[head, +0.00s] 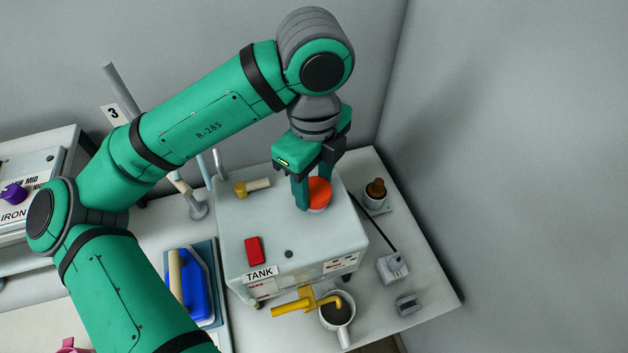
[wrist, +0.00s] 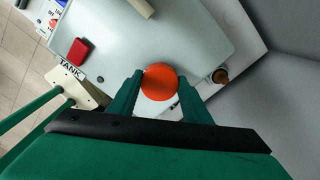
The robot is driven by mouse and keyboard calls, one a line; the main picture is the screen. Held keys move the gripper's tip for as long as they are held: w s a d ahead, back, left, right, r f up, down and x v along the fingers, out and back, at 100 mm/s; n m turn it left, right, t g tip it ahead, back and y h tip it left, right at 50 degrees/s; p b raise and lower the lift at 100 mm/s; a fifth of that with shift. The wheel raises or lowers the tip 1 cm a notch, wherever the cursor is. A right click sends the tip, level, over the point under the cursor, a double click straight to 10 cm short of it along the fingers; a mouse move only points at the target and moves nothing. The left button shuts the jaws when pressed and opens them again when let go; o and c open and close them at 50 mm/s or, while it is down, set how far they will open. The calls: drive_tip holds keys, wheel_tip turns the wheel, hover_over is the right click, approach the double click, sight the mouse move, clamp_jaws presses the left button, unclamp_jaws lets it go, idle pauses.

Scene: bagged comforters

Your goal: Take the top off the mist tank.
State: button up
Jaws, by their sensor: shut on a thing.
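The mist tank (head: 238,223) is a pale grey box labelled TANK on the white table. Its orange round top (head: 320,192) is on the upper face near the right side. My gripper (head: 312,200) reaches down from above with its fingers around the orange top, shut on it. In the wrist view the orange top (wrist: 160,82) sits between the two green fingertips (wrist: 160,88). The top's lower edge is partly hidden by a finger in the head view, so I cannot tell whether it is clear of the tank.
A red switch (head: 254,250) and a yellow-based lever (head: 252,187) are on the tank's upper face. A yellow tap (head: 296,305) sticks out in front, above a mug (head: 345,310). A blue iron (head: 198,290) stands left. A brown-topped item (head: 376,189) and a corded plug box (head: 392,267) lie right.

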drive_tip(key=n, duration=0.3)
drive_tip(key=shift+n, duration=0.3)
drive_tip(key=n, duration=0.3)
drive_tip(key=shift+s+n, duration=0.15)
drive_tip(key=shift+n, duration=0.85)
drive_tip(key=n, duration=0.5)
drive_tip(key=shift+s, duration=0.1)
drive_tip(key=shift+n, duration=0.3)
drive_tip(key=n, duration=0.4)
drive_tip(key=shift+n, duration=0.3)
